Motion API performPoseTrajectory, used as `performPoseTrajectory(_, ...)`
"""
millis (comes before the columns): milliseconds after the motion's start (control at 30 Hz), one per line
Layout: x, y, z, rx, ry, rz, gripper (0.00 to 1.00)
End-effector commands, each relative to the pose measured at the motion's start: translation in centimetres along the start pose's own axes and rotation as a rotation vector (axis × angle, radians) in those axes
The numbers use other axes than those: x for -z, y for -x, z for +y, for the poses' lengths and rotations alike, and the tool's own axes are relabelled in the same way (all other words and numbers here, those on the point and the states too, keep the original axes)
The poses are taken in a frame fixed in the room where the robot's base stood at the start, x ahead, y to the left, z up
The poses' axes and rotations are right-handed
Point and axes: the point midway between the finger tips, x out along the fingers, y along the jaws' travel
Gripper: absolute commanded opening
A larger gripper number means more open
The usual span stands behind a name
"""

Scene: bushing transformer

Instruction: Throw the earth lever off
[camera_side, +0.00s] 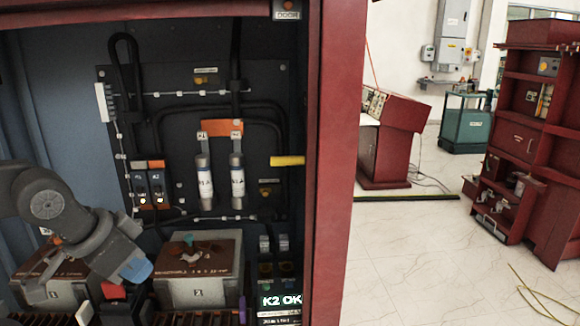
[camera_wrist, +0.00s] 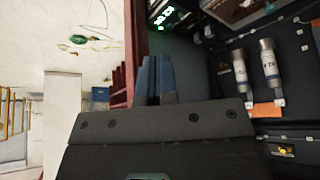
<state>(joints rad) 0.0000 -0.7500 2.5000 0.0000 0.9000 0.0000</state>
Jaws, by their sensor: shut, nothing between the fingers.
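A yellow bar (camera_side: 287,160), which looks like the earth lever, sticks out roughly level at the right side of the dark back panel, beside the red cabinet post. No label on it is readable. My gripper (camera_side: 137,271) is low at the left in the side view, well below and left of the yellow bar. Its blue fingers are together and empty, in front of the gap between the two grey boxes. In the wrist view the shut fingers (camera_wrist: 155,78) point towards the cabinet's edge. I cannot make out the yellow bar there.
Two labelled cylinders (camera_side: 204,180) hang mid-panel, with two small switches (camera_side: 149,187) to their left. Box 2 (camera_side: 198,292) stands below. A display reading "K2 OK" (camera_side: 281,300) is at lower right. The red post (camera_side: 338,150) bounds the cabinet; open floor lies beyond.

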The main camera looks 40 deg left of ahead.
Motion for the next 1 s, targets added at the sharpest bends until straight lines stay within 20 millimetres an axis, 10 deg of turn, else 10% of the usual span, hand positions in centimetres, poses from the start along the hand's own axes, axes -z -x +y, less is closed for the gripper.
performPoseTrajectory(467,2.6,4.7,0.0,0.0,0.0,0.005,0.38)
performPoseTrajectory(1000,16.9,0.0,-4.0,0.104,0.115,0.476,0.48)
